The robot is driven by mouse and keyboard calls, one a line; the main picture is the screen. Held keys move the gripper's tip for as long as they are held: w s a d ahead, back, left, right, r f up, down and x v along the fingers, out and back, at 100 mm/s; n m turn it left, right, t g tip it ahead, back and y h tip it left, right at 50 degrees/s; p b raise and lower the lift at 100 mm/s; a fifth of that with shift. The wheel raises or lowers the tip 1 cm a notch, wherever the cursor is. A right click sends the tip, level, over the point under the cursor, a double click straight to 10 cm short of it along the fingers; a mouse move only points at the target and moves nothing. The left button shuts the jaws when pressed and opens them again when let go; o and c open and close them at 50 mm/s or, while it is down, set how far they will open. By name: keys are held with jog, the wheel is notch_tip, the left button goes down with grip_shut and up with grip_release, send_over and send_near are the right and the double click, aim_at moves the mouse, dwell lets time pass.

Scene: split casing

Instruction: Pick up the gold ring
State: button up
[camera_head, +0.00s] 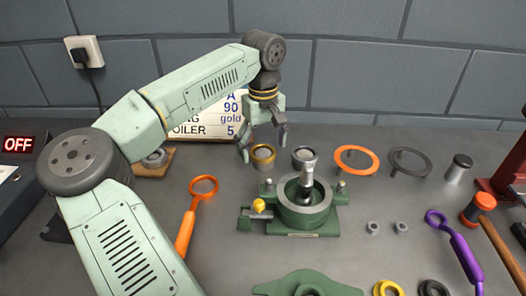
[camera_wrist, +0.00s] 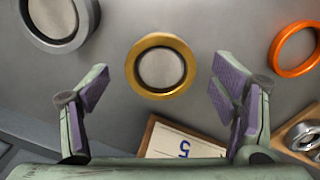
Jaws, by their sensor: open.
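The gold ring (camera_head: 263,161) stands on the grey bench in front of the sign. In the wrist view the gold ring (camera_wrist: 160,93) encircles a round grey centre, and I cannot tell whether that is a separate part. My gripper (camera_head: 264,147) points down just above and around the ring, one finger to each side. In the wrist view my gripper (camera_wrist: 160,72) is open, with clear gaps between both purple pads and the ring. Nothing is held.
A grey ring (camera_head: 305,154) sits close to the right. A green casing (camera_head: 304,218) with an upright shaft stands in front. An orange ring-ended tool (camera_head: 187,225) lies to the left. The sign (camera_head: 213,117) and the wall are behind.

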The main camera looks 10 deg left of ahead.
jog(key=c, duration=1.3)
